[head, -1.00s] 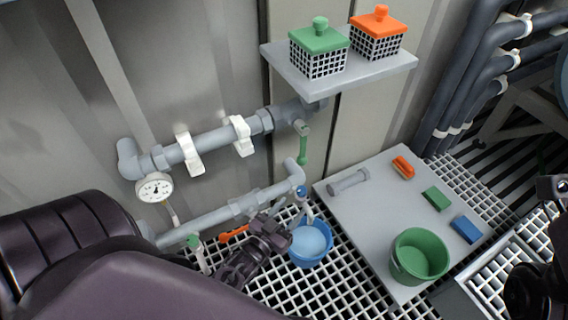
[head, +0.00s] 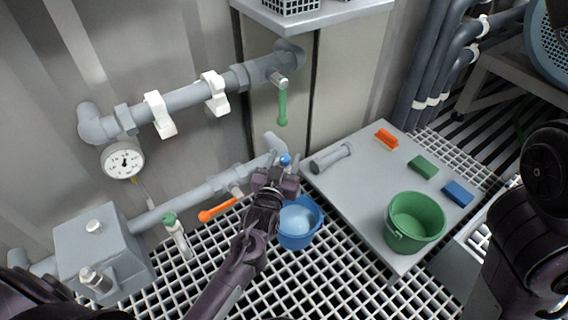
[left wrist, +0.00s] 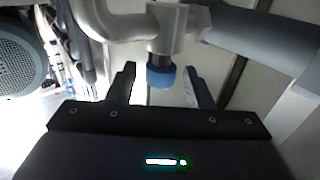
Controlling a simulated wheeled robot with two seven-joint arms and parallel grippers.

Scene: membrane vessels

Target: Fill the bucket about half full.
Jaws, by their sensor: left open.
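A blue bucket (head: 299,238) stands on the white grating below the pipe outlet. Pale blue water shows inside it; my gripper hides part of its rim, and I cannot tell the exact level. A tap with a blue knob (head: 285,160) sits at the pipe's end above the bucket. My left gripper (head: 283,178) is open at the tap. In the left wrist view, the blue knob (left wrist: 160,77) lies between the two spread fingers (left wrist: 158,85), with a gap on each side. My right arm shows at the right edge, but its gripper is not visible.
A green bucket (head: 414,222) stands on a grey plate (head: 348,190) with a grey cylinder (head: 332,158) and orange, green and blue blocks. Pipes carry a green lever (head: 282,108), an orange lever (head: 217,210) and a gauge (head: 122,160). A shelf (head: 315,14) overhangs.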

